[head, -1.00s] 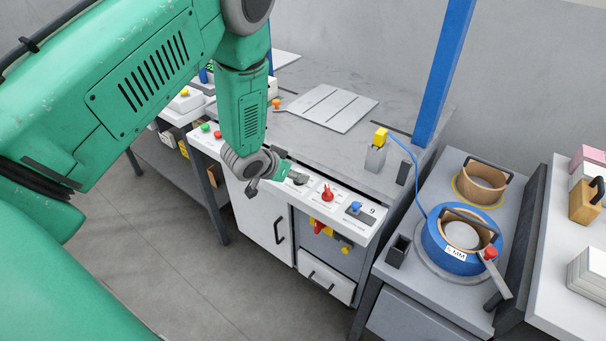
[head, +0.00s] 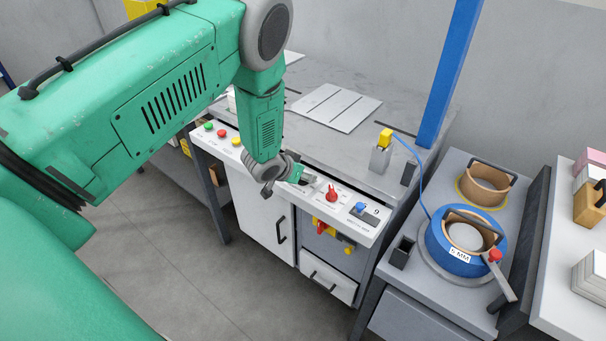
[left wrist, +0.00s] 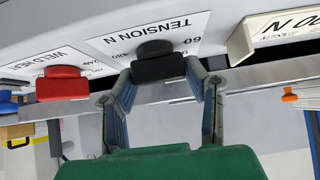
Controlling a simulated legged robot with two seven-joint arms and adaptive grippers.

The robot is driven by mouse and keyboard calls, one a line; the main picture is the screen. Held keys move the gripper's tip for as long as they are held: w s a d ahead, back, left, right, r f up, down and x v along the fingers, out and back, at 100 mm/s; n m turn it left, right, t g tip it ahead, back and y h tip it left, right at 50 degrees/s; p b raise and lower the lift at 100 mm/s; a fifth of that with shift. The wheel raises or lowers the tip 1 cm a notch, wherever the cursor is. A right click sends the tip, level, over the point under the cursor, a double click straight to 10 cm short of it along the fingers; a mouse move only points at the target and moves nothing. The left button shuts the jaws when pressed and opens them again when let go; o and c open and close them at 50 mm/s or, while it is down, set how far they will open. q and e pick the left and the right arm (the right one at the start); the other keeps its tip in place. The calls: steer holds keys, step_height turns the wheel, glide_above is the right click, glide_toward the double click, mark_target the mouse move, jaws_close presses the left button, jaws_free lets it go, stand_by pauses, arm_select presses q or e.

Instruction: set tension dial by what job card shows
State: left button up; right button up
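The black tension dial (left wrist: 153,66) sits on a white panel face marked "TENSION N" in the left wrist view, with a 60 mark beside it. My left gripper (left wrist: 160,85) is open, with one finger on each side of the dial; I cannot tell whether they touch it. In the head view the left gripper (head: 299,177) is at the front control panel (head: 350,230) and mostly hides the dial. A white plate (left wrist: 285,27), partly cut off, shows "TENSION" and a large number with N; I cannot tell if it is the job card. My right gripper is not in view.
A red knob (head: 331,192) and a blue knob (head: 360,208) stand right of the dial on the panel. Green, red and yellow buttons (head: 222,133) are to the left. A blue strap coil (head: 455,262) is on the right stand. The worktop (head: 300,130) lies behind.

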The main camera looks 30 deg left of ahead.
arm_select(q)
steer(key=shift+s+a+f, duration=0.15)
steer(key=shift+a, duration=0.05)
steer(key=shift+d+m+h, duration=0.25)
steer(key=shift+m+h, duration=0.25)
steer(key=shift+m, duration=0.4)
steer(key=m+h, duration=0.1)
steer(key=m+g+h, duration=0.1)
steer(key=m, duration=0.1)
steer(key=shift+a+f+h+p, duration=0.1)
steer(key=shift+a+h+p, duration=0.15)
steer(key=shift+h+p, duration=0.1)
steer(key=m, duration=0.1)
steer(key=m+g+h, duration=0.1)
steer(key=shift+d+m+g+h, duration=0.15)
steer(key=shift+m+g+h, duration=0.15)
steer(key=shift+m, duration=0.1)
steer(key=shift+m+g+h+b, duration=0.3)
steer(key=shift+m+b, duration=0.1)
steer(key=shift+m, duration=0.1)
